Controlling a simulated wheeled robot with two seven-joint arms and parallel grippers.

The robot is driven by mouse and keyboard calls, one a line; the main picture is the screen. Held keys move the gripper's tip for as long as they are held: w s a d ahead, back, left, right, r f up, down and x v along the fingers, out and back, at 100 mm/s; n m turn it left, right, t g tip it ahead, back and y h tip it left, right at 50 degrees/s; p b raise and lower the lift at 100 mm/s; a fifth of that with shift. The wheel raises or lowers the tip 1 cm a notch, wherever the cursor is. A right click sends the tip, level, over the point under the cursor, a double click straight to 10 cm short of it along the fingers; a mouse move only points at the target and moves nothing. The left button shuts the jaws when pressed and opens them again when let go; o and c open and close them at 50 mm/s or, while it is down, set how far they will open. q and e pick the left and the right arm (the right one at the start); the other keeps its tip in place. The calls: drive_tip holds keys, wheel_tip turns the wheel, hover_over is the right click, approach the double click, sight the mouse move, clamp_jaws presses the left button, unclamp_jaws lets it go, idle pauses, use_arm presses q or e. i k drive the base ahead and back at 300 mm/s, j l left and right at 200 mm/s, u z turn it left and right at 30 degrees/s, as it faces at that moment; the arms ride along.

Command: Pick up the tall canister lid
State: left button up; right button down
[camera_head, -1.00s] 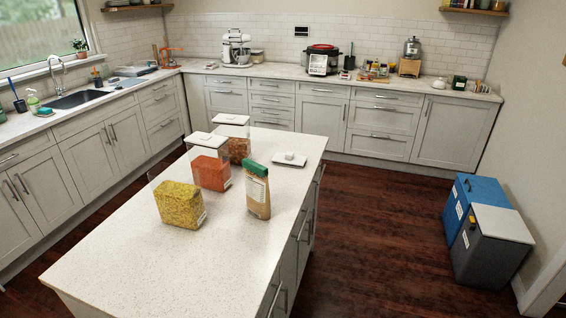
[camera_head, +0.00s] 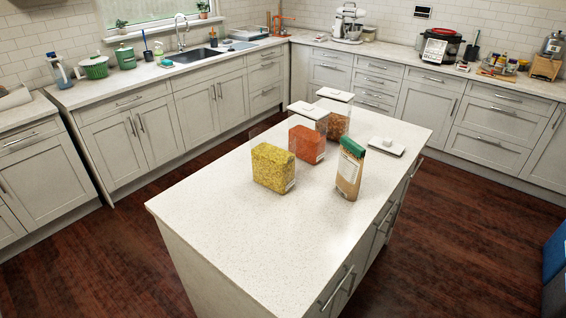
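A loose white lid (camera_head: 397,150) with a small raised knob lies flat on the island top, right of the canisters. A clear canister of yellow pasta (camera_head: 273,169) stands nearest me and looks open at the top. Behind it are a canister of red-orange food (camera_head: 307,144) and a canister of brown food (camera_head: 337,121), each with a white lid on top. I cannot tell which canister the loose lid fits. Neither of my grippers is in view.
A green-topped package (camera_head: 349,170) stands upright on the island (camera_head: 235,225), just in front of the loose lid. The near part of the island is bare. Dark wooden floor (camera_head: 110,250) is open around it. Counters with a sink (camera_head: 192,56) line the walls.

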sight(395, 150)
drive_tip(key=i+l+u, duration=0.1)
drive_tip(key=l+u, duration=0.6)
drive_tip(key=u, duration=0.15)
drive_tip(key=i+l, duration=0.05)
